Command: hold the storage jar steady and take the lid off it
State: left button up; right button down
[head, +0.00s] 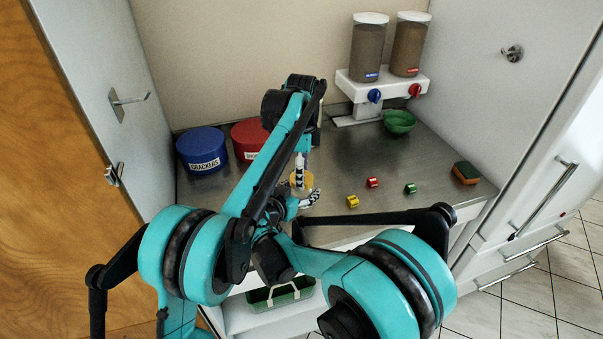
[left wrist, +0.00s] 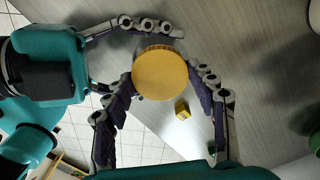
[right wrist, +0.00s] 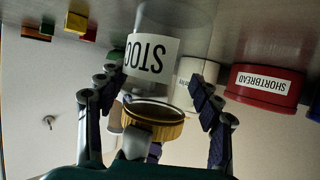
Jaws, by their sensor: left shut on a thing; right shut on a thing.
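The storage jar is clear, with a white label (right wrist: 150,58) reading "STOC", upside down in the right wrist view. Its round golden-yellow lid (left wrist: 160,74) shows from above in the left wrist view, and also in the head view (head: 296,184). My left gripper (left wrist: 163,82) comes from above and is shut on the lid, with fingers on both sides. My right gripper (right wrist: 152,84) is shut on the jar from the side, below the lid; it also shows in the head view (head: 308,198). Arms and fingers hide most of the jar. I cannot tell whether the lid is seated.
A blue tin (head: 201,150) and a red tin (head: 247,138) stand at the back left. Yellow (head: 352,201), red (head: 372,182) and green (head: 410,188) small pieces lie to the right. A green bowl (head: 399,121) sits under the dispenser (head: 382,85). A sponge (head: 466,172) lies far right.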

pick_arm(q)
jog(key=n, duration=1.4)
jog(key=shift+n, duration=0.4)
jog(key=n, duration=0.4)
jog(key=shift+n, duration=0.3)
jog(key=n, duration=0.9)
jog(key=shift+n, duration=0.4)
jog(key=n, duration=0.7)
jog(key=shift+r, duration=0.1)
jog(key=n, duration=0.4)
jog(key=shift+n, duration=0.4)
